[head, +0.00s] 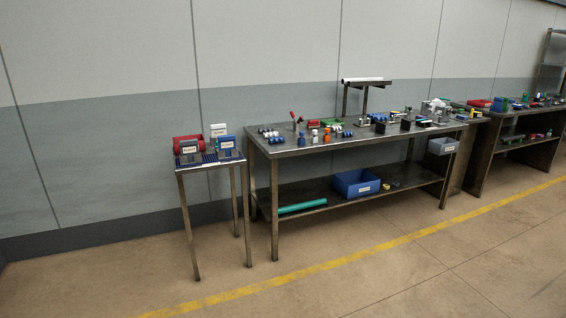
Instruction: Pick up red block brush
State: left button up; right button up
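I cannot clearly make out a red block brush at this distance. A thin upright item with a red top (292,115) stands near the back left of the long workbench. A small orange-red item (327,134) stands to its right, too small to name. Neither of my grippers shows in the head view.
The small table (207,166) also carries white and blue items and stands left of the long metal workbench (300,151). A blue bin (356,183) and a teal roll (302,206) lie on its lower shelf. More benches stand right. The floor (330,285) in front is clear, with a yellow line.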

aim_at(312, 124)
jog(key=i+l+z, duration=0.35)
jog(key=i, duration=0.55)
jog(key=i+j+z, duration=0.15)
jog(key=i+z, duration=0.15)
jog(key=i, duration=0.55)
jog(key=i+l+u, duration=0.4)
jog(key=i+l, duration=0.15)
jog(key=i+l+u, duration=0.35)
jog(key=i+l, duration=0.35)
